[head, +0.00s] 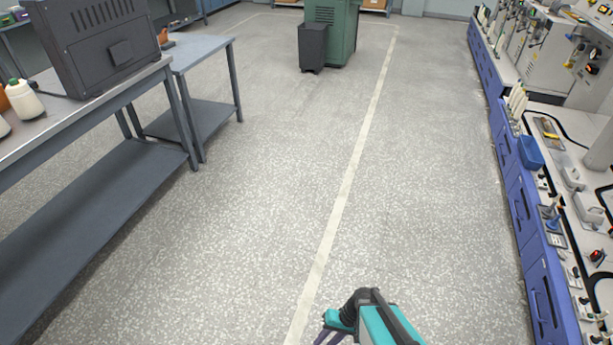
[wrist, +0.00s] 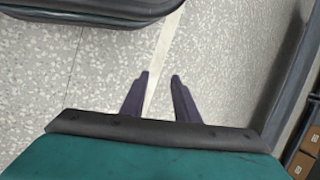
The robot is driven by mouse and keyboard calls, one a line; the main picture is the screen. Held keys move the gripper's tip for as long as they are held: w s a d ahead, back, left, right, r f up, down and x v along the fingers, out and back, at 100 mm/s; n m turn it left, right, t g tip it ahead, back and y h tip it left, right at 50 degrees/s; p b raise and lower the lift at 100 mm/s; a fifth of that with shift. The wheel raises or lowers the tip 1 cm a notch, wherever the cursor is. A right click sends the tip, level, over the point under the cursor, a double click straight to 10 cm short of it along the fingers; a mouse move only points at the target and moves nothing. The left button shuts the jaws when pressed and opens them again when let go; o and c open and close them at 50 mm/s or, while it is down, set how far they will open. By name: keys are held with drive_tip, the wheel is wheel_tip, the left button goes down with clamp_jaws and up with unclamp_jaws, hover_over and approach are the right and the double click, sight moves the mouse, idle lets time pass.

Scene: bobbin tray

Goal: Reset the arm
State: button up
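My gripper (wrist: 159,76) shows in the wrist view with its two dark fingers apart and nothing between them. Bare speckled floor and a pale floor line (wrist: 163,55) lie behind the fingers. In the head view part of my teal and black arm (head: 375,322) shows at the bottom edge, right of the middle, over the floor. The fingertips cannot be made out there.
A grey workbench (head: 85,118) with a dark machine (head: 92,45) stands at the left. A blue-drawered bench (head: 522,215) with equipment runs along the right. The floor between is clear.

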drive_tip(key=s+d+r+g+h, duration=0.2)
drive_tip(key=s+d+h, duration=0.3)
drive_tip(key=s+d, duration=0.4)
drive_tip(key=shift+d+n+g, duration=0.3)
drive_tip(key=shift+d+g, duration=0.2)
drive_tip(key=shift+d, duration=0.3)
drive_tip(key=shift+s+d, duration=0.1)
